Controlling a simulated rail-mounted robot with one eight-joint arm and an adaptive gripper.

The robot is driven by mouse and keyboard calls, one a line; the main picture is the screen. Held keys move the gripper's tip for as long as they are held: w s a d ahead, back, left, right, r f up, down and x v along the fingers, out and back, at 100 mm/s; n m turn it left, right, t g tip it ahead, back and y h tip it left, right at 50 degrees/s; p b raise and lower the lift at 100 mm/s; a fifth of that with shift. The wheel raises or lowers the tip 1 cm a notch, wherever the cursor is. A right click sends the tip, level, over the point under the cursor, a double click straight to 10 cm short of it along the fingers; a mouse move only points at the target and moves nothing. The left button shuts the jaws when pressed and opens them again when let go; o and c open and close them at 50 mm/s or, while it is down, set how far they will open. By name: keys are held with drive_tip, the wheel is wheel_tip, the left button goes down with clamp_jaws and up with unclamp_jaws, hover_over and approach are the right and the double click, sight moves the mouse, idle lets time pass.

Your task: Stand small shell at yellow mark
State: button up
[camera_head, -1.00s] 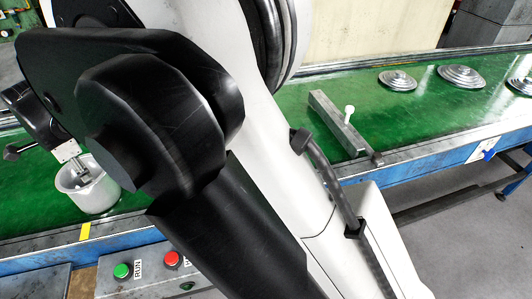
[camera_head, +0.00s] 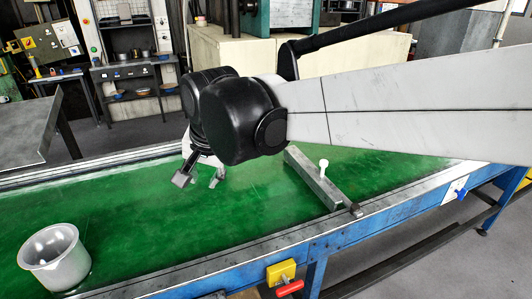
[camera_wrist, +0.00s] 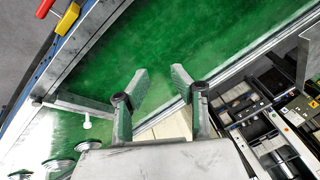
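The small shell, a plain silvery metal pot (camera_head: 55,262), stands upright with its open rim up on the green conveyor at the lower left of the head view. My gripper (camera_head: 200,182) is above the belt near the middle, well to the right of the shell and apart from it. In the wrist view my gripper (camera_wrist: 160,76) has its two fingers spread, with nothing between them. The shell does not show in the wrist view. The yellow mark is not visible in either current view.
A grey metal bar (camera_head: 318,181) with a white knob lies across the belt to the right of my gripper. A yellow box with a red handle (camera_head: 281,272) is on the conveyor's front side. Stepped metal discs (camera_wrist: 58,165) show at the wrist view's lower left. Belt between shell and gripper is clear.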

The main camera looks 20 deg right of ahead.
drive_tip(key=s+d+f+n+t, duration=0.1)
drive_tip(key=s+d+f+n, duration=0.1)
drive_tip(key=s+d, duration=0.5)
drive_tip(key=s+d+f+n+t+h, duration=0.1)
drive_tip(key=s+d+f+n, duration=0.1)
drive_tip(key=s+d, duration=0.6)
drive_tip(key=d+f, duration=0.1)
drive_tip(key=d, duration=0.2)
drive_tip(key=shift+d+f+h, duration=0.15)
drive_tip(key=shift+d+h, duration=0.15)
drive_tip(key=shift+d, duration=0.05)
